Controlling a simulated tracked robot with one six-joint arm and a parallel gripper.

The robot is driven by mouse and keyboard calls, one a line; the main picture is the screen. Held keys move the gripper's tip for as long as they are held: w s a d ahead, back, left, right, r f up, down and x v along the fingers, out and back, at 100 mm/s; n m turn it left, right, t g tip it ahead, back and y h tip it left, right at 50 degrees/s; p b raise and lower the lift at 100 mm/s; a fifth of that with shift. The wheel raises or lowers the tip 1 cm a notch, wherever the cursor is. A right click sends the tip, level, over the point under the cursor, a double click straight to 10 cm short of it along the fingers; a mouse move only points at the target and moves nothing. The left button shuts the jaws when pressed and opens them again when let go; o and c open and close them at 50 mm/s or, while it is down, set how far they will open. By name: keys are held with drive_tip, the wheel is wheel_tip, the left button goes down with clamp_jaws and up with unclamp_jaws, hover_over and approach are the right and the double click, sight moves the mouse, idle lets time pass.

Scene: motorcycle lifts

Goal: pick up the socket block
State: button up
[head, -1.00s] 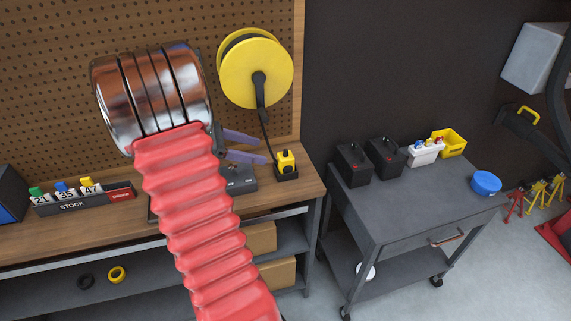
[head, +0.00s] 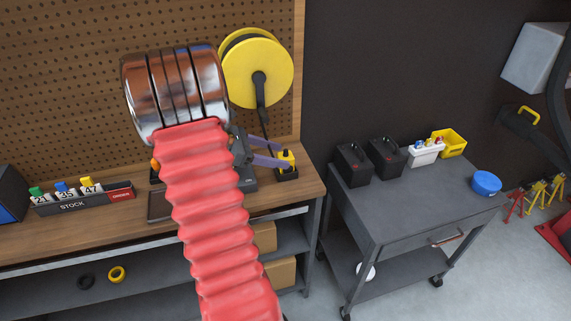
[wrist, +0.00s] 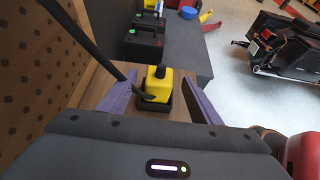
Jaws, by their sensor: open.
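The socket block (head: 287,158) is a yellow block with a black top. It stands upright in a black holder (head: 287,174) at the right end of the wooden bench, with a black cable running up to the yellow reel. In the wrist view the socket block (wrist: 158,84) sits between the tips of my two purple fingers. My gripper (wrist: 160,81) is open, with a gap visible on each side of the block; I cannot tell exactly how far the tips reach past it. In the head view my gripper (head: 282,157) comes in from the left and its fingers overlap the block.
The yellow cable reel (head: 240,62) hangs on the pegboard (head: 60,80) just above. A stock rack (head: 85,200) stands at the bench's left. A grey cart (head: 425,190) with black batteries (head: 352,165) stands to the right, across a gap.

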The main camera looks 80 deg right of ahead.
sight(283, 156)
drive_tip(key=shift+x, duration=1.75)
drive_tip(key=shift+c, duration=0.5)
drive_tip(key=c, duration=1.3)
